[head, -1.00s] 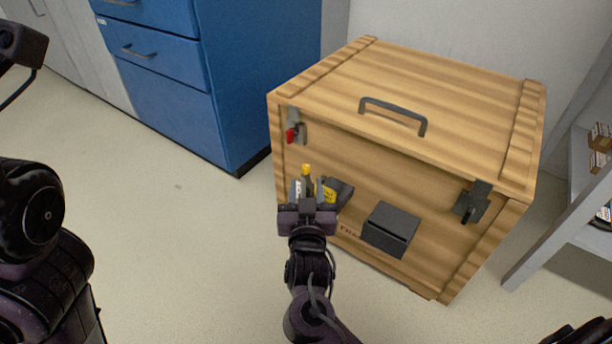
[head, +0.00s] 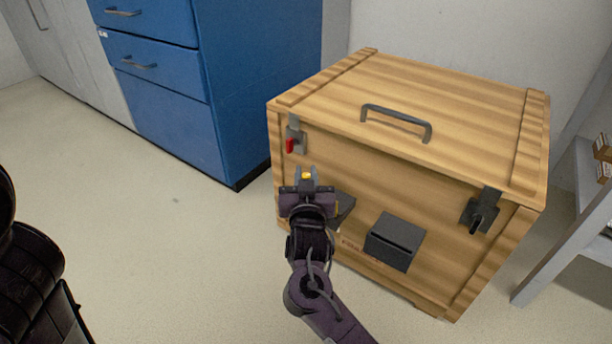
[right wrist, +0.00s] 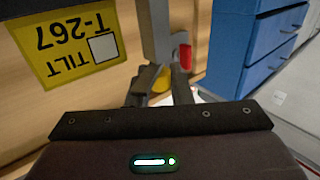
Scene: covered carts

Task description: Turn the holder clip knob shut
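The wooden crate (head: 350,160) stands on the floor with its front face towards me. A small yellow knob (head: 307,177) shows at my right gripper's fingertips (head: 307,180), in front of the crate's left front. In the right wrist view the yellow knob (right wrist: 162,80) lies between the two dark fingers (right wrist: 162,90), partly hidden by them. The fingers are close around it; I cannot tell whether they press on it. The gripper body hides the knob's mount. My left gripper is out of view.
A red-handled latch (head: 291,143) sits at the crate's upper left, a dark latch (head: 480,210) at its right. A dark box (head: 394,241) is on the front face. A yellow tilt label (right wrist: 70,43) is close by. A blue cabinet (head: 185,90) stands behind left; a grey shelf (head: 575,220) right.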

